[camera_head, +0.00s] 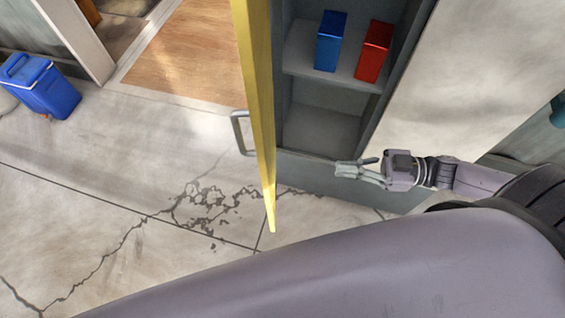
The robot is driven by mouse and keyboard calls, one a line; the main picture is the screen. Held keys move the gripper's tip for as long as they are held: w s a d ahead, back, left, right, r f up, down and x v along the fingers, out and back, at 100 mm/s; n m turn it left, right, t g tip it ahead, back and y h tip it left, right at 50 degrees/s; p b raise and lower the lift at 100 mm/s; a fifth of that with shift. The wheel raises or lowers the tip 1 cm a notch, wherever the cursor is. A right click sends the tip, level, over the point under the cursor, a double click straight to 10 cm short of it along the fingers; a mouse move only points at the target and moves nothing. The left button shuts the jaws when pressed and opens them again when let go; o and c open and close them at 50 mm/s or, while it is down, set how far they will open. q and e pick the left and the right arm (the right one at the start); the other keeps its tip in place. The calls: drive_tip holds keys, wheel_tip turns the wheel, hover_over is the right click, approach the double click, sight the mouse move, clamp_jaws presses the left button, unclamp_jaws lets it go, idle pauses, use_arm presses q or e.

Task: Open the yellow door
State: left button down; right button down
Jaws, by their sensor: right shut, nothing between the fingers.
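The yellow door (257,100) stands swung open from the grey cabinet (325,165) and is seen nearly edge-on. Its metal handle (238,133) sticks out on the door's left side. My right gripper (343,169) is to the right of the door, in front of the cabinet's lower edge. It is shut and empty, and apart from the door and handle. My left gripper is not in view.
A blue box (331,42) and a red box (374,52) stand on the cabinet's shelf. A blue cooler (42,86) sits on the floor at the far left. The cracked concrete floor (110,190) left of the door is free, with a doorway behind it.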

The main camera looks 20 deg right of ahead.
drive_tip(key=w+a+r+g+p, duration=0.1)
drive_tip(key=w+a+p, duration=0.1)
drive_tip(key=a, duration=1.2)
drive_tip(key=shift+w+r+n+y+p, duration=0.3)
drive_tip(key=shift+w+n+p, duration=0.1)
drive_tip(key=shift+w, duration=0.25)
drive_tip(key=shift+a, duration=0.1)
